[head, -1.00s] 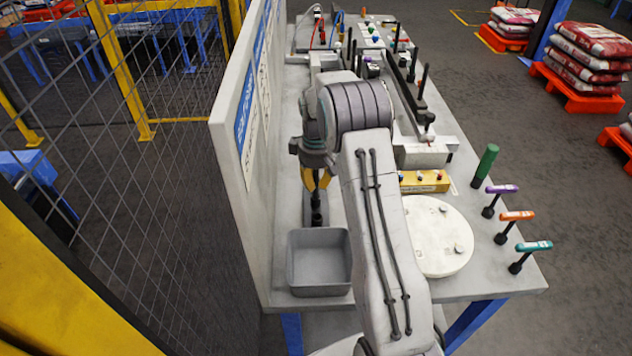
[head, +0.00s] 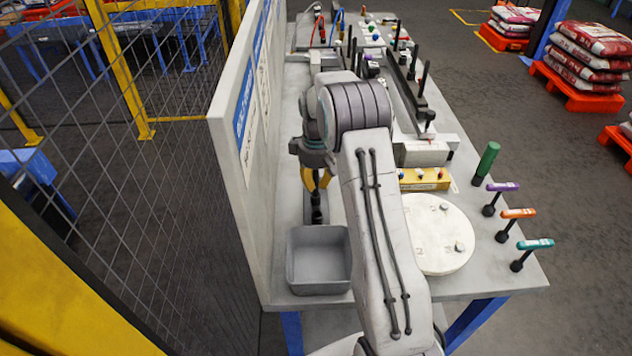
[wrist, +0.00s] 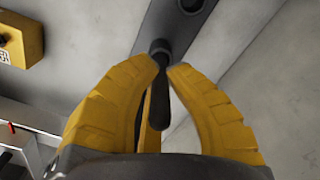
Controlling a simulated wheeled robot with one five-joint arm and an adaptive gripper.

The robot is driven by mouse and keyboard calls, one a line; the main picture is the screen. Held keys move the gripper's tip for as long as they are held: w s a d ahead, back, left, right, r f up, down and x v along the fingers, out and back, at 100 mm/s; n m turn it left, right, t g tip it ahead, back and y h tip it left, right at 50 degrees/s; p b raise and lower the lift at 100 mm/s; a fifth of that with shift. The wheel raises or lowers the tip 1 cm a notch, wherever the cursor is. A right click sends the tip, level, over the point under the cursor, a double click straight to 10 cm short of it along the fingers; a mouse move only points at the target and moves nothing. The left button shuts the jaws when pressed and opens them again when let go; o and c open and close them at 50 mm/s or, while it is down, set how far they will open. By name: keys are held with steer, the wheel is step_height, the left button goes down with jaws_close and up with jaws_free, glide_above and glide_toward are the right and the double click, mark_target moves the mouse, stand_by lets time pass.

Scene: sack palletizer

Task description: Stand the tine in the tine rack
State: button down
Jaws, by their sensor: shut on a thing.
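My gripper (head: 316,184) points down over the left part of the bench, behind the grey bin. In the wrist view its yellow fingers (wrist: 166,72) are closed on the tine (wrist: 157,105), a slim black rod with a thicker collar at its far end. The tine also shows below the fingertips in the head view (head: 316,206). The tine rack (wrist: 180,27) is a dark grey strip with a round dark hole (wrist: 190,4) near the top edge of the wrist view. The tine's collar overlaps the strip; I cannot tell whether it sits in a hole.
A grey bin (head: 319,284) stands just in front of my gripper. An upright panel (head: 243,150) borders the bench on the left. A round white plate (head: 432,258), a yellow block (head: 424,180) and several coloured-handled tools stand to the right.

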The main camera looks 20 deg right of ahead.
stand_by(0.3)
steer(key=c, duration=1.3)
jaws_free()
steer(key=shift+o, duration=0.2)
